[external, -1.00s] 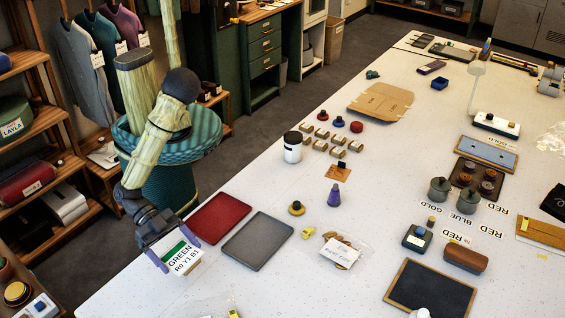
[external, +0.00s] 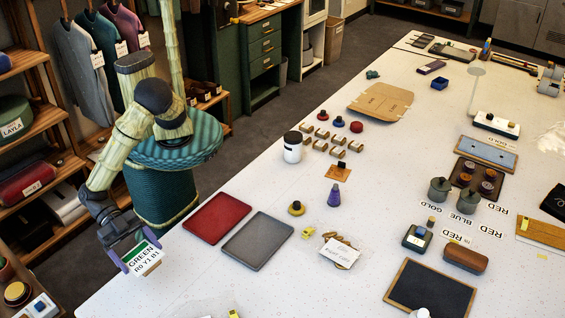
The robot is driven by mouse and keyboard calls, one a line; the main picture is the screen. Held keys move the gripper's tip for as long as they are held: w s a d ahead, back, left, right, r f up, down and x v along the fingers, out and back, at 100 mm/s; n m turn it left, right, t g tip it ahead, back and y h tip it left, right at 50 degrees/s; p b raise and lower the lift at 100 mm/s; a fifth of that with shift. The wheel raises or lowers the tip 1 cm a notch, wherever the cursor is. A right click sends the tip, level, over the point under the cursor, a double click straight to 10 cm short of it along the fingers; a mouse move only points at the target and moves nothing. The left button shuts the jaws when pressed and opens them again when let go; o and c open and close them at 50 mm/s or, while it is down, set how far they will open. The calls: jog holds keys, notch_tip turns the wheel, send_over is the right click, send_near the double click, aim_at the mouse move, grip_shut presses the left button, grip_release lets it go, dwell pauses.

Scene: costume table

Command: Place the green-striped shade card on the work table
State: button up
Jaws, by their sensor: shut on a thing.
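The green-striped shade card (external: 143,262) is white with a green band and the printed words "GREEN R0 Y1 B1". My gripper (external: 138,255) is shut on it, with a purple finger at each side of the card. The card is tilted with its print facing the camera, at the left edge of the white work table (external: 205,275). I cannot tell whether it touches the table or hangs just above it.
A red tray (external: 217,218) and a grey tray (external: 258,240) lie right of the card. A yellow clip (external: 307,232) and a plastic bag (external: 340,251) lie farther right. The table front between the card and the dark board (external: 430,290) is mostly clear.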

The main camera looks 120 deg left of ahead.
send_over(149, 280)
notch_tip(149, 280, down, 5)
jog(key=shift+w+d+f, duration=0.1)
jog(key=shift+f+p, duration=0.45)
jog(key=shift+f, duration=1.6)
jog(key=shift+f, duration=0.15)
jog(key=o, duration=0.9)
jog(key=shift+c, duration=0.2)
